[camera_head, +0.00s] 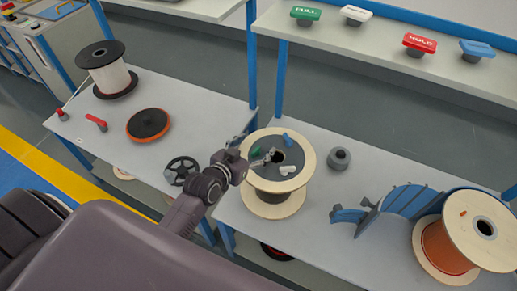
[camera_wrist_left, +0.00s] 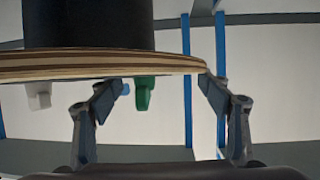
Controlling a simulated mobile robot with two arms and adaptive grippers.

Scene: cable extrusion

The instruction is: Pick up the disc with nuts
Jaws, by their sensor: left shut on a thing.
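The disc with nuts (camera_head: 277,150) is dark grey and lies on top of a wooden spool (camera_head: 254,187). It bears a blue nut (camera_head: 287,139), a green nut (camera_head: 257,152) and a white nut (camera_head: 290,171). My left gripper (camera_head: 269,156) is over the disc, shut on it; the exact contact is hard to see. In the left wrist view, upside down, the fingers (camera_wrist_left: 160,85) stand on both sides of the green nut (camera_wrist_left: 145,93), close to the wooden rim (camera_wrist_left: 100,65). My right gripper is not in view.
A grey knob (camera_head: 340,158) stands right of the spool. A blue stand (camera_head: 405,200) and an orange cable spool (camera_head: 445,250) fill the right end. The left table holds a white spool (camera_head: 110,76) and an orange-rimmed disc (camera_head: 148,124). Coloured signs, including a red one (camera_head: 420,43), stand behind.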

